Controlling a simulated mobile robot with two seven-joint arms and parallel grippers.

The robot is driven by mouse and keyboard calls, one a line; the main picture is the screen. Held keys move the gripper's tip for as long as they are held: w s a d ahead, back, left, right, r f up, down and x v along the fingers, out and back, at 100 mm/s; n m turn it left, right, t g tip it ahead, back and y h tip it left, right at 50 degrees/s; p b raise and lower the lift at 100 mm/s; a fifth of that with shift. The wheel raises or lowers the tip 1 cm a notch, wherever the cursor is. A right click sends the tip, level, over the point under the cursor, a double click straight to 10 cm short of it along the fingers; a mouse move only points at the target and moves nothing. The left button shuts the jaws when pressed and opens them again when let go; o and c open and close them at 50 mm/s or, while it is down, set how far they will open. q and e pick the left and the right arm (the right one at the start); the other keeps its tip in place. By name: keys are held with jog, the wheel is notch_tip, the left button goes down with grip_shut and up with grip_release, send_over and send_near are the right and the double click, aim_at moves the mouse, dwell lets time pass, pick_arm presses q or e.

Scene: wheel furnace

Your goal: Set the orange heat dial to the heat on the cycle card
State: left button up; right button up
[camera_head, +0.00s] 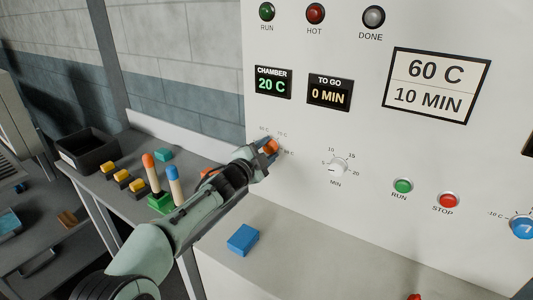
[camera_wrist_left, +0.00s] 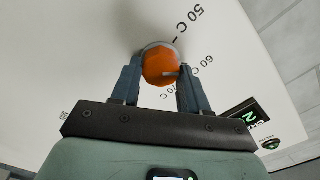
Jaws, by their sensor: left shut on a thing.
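The orange heat dial (camera_head: 271,147) sits on the white panel, partly hidden by my left gripper (camera_head: 262,153). In the left wrist view the two fingers are shut on the sides of the dial (camera_wrist_left: 160,66). A pale pointer mark on the dial faces right in that view, toward the side with the 60 C and 70 C labels; the exact setting is unclear. The 50 C label lies at the upper right there. The cycle card (camera_head: 436,85) reads 60 C and 10 MIN. My right gripper is not in view.
The white minute dial (camera_head: 337,167) is just right of the heat dial. The green RUN button (camera_head: 402,186) and red STOP button (camera_head: 447,201) are farther right. A blue block (camera_head: 243,239) lies on the ledge below. Coloured pegs stand on the left bench.

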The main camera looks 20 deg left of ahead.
pick_arm(q)
jog(key=shift+m, duration=0.5)
dwell(0.3)
jog(key=o, duration=1)
jog(key=shift+o, duration=0.2)
jog(key=shift+s, duration=0.1)
jog(key=shift+s+a+b, duration=0.1)
jog(key=shift+s+b, duration=0.15)
jog(key=shift+b, duration=0.15)
jog(key=s+a+b, duration=0.1)
jog(key=s+b, duration=0.1)
jog(key=s, duration=1)
jog(key=shift+s+a, duration=0.3)
jog(key=shift+a, duration=0.05)
